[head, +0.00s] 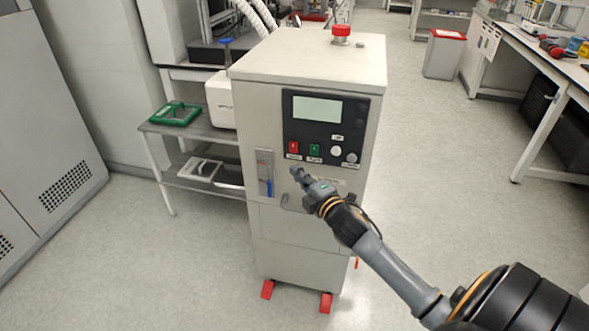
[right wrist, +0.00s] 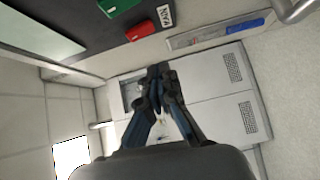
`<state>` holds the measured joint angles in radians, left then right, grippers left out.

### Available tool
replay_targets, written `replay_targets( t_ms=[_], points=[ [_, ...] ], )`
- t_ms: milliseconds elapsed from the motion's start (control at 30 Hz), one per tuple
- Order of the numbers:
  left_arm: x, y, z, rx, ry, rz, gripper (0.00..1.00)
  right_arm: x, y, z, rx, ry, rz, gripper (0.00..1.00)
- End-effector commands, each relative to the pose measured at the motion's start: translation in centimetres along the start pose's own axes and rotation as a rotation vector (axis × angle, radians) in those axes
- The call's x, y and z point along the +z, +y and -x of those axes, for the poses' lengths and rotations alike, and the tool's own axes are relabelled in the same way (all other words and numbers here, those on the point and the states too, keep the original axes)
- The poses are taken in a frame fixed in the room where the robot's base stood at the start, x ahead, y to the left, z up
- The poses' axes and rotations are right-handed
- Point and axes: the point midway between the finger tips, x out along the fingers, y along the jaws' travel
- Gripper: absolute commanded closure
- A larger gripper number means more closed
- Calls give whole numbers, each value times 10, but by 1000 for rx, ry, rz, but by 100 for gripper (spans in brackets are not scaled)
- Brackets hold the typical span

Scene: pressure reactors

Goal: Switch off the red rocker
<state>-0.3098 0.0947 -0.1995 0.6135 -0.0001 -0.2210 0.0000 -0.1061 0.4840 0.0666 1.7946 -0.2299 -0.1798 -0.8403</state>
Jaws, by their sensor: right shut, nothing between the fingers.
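The red rocker (head: 293,147) is at the lower left of the dark control panel (head: 298,107) on the front of a beige cabinet. It also shows near the top of the right wrist view (right wrist: 140,30), beside a white label. My right gripper (head: 296,172) is shut and empty, just below the red rocker in the head view. In the right wrist view its fingertips (right wrist: 158,70) are together, apart from the rocker in the picture. I cannot tell the rocker's on or off position. My left gripper is not in view.
A green rocker (head: 315,149) sits right of the red one, with round knobs (head: 336,151) farther right. A flow gauge (head: 265,173) and a handle (head: 291,203) are lower on the cabinet (head: 261,230). A red stop button (head: 341,31) is on top.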

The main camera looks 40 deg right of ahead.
Motion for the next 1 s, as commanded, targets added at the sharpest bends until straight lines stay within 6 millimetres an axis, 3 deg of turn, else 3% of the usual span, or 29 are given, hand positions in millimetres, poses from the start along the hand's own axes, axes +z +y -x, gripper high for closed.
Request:
replay_targets(
  t_ms=[300, 500, 1000],
  points=[
    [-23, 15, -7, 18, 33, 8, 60, 0, -10, 49, -4, 0, 0, 100],
    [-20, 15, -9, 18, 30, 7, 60, 0, -11, 70, -2, 0, 0, 100],
    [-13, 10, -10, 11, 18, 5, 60, 0, -11, 76, -1, 0, 0, 100]
  ],
)
